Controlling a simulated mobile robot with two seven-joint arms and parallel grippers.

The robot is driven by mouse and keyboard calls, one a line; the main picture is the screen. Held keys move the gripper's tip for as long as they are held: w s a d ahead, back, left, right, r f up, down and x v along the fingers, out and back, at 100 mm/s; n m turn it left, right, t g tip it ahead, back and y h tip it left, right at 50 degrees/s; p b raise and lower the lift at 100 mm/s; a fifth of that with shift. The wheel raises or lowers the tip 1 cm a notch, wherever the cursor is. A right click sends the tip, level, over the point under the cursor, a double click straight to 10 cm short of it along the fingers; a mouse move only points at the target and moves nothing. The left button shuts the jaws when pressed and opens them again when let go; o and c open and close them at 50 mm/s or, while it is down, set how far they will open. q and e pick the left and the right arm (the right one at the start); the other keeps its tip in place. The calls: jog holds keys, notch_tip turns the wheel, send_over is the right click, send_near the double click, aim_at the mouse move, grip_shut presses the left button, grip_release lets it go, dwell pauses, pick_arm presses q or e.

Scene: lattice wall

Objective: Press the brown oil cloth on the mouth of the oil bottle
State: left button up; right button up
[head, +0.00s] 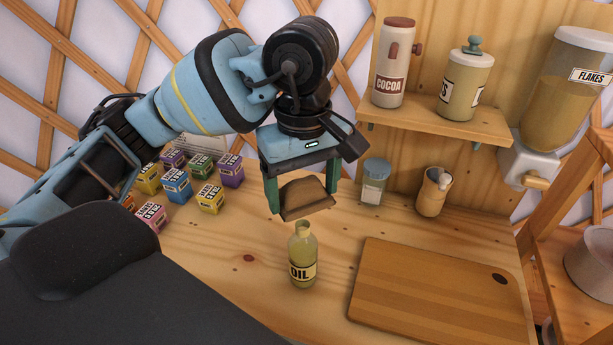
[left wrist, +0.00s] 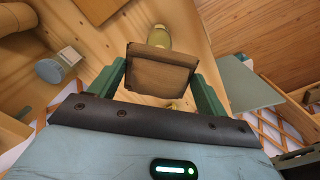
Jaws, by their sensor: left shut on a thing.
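The oil bottle (head: 303,258) stands upright on the wooden counter, with a yellowish body and an OIL label. Its mouth is uncovered. My left gripper (head: 303,200) is shut on the brown oil cloth (head: 306,196), which hangs between its green fingers just above the bottle, apart from the mouth. In the left wrist view the brown oil cloth (left wrist: 158,72) sits between the fingers, and part of the oil bottle (left wrist: 160,37) shows beyond it. My right gripper is not in view.
A cutting board (head: 430,295) lies right of the bottle. A lidded jar (head: 374,182) and a wooden cup (head: 433,192) stand behind. Several small boxes (head: 176,186) are at left. A shelf (head: 440,120) holds the cocoa canister (head: 392,65). The counter around the bottle is clear.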

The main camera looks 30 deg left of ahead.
aim_at(304, 228)
pick_arm(q)
jog(key=shift+f+b, duration=0.55)
jog(key=shift+f, duration=1.65)
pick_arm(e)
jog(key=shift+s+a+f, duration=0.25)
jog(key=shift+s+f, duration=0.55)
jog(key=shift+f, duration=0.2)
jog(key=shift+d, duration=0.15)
pick_arm(q)
jog(key=shift+f+b, duration=0.3)
jog(key=shift+f, duration=0.15)
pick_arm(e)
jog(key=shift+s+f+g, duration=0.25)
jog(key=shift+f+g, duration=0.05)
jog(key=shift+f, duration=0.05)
pick_arm(q)
jog(key=shift+f, duration=0.1)
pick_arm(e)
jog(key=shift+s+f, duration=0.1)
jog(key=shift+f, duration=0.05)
pick_arm(q)
jog(key=shift+f, duration=0.1)
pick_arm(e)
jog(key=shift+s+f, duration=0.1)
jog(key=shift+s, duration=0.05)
